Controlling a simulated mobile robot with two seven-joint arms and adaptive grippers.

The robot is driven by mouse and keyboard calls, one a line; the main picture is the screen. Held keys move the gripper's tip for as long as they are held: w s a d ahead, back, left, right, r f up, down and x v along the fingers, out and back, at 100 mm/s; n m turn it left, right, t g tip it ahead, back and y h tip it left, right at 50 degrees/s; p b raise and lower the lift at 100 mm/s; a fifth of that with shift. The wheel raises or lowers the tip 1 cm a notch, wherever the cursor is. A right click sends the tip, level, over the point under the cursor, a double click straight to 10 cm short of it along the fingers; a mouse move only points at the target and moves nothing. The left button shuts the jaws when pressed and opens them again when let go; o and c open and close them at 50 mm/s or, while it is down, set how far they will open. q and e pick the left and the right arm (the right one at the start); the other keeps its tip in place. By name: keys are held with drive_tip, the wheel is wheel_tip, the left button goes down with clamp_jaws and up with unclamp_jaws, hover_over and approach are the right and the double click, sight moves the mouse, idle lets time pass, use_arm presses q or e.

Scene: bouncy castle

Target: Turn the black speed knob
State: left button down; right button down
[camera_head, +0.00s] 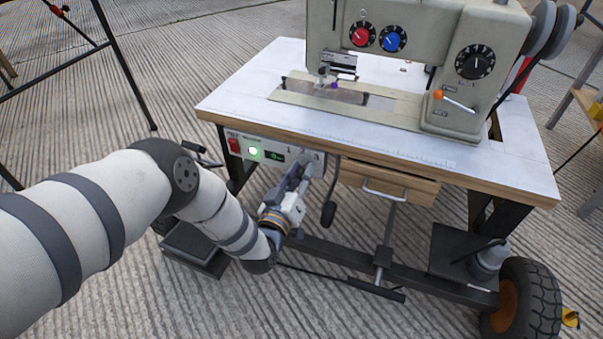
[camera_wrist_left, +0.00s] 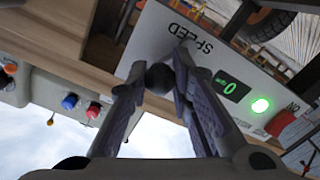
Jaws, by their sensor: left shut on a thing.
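The black speed knob (camera_wrist_left: 159,77) is on a light grey control panel (camera_wrist_left: 205,62) lettered "SPEED", seen upside down in the left wrist view. In the head view the same panel hangs under the front edge of the sewing table, and the knob is hidden behind my gripper. My left gripper (camera_head: 301,172) reaches up to the right part of this panel. In the left wrist view its two fingers (camera_wrist_left: 158,75) stand on either side of the knob and are shut on it. My right gripper is in neither view.
The panel also has a lit green button (camera_head: 253,151), a small display and a red switch (camera_head: 234,146). A sewing machine (camera_head: 400,60) stands on the white tabletop (camera_head: 262,85). A wooden drawer (camera_head: 405,187) with a metal handle sits right of my gripper. A wheel (camera_head: 527,300) is at lower right.

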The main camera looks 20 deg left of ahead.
use_arm(q)
drive_tip(key=c, duration=1.4)
unclamp_jaws()
drive_tip(key=shift+s, duration=0.1)
drive_tip(key=s, duration=1.2)
drive_tip(key=shift+a, duration=0.15)
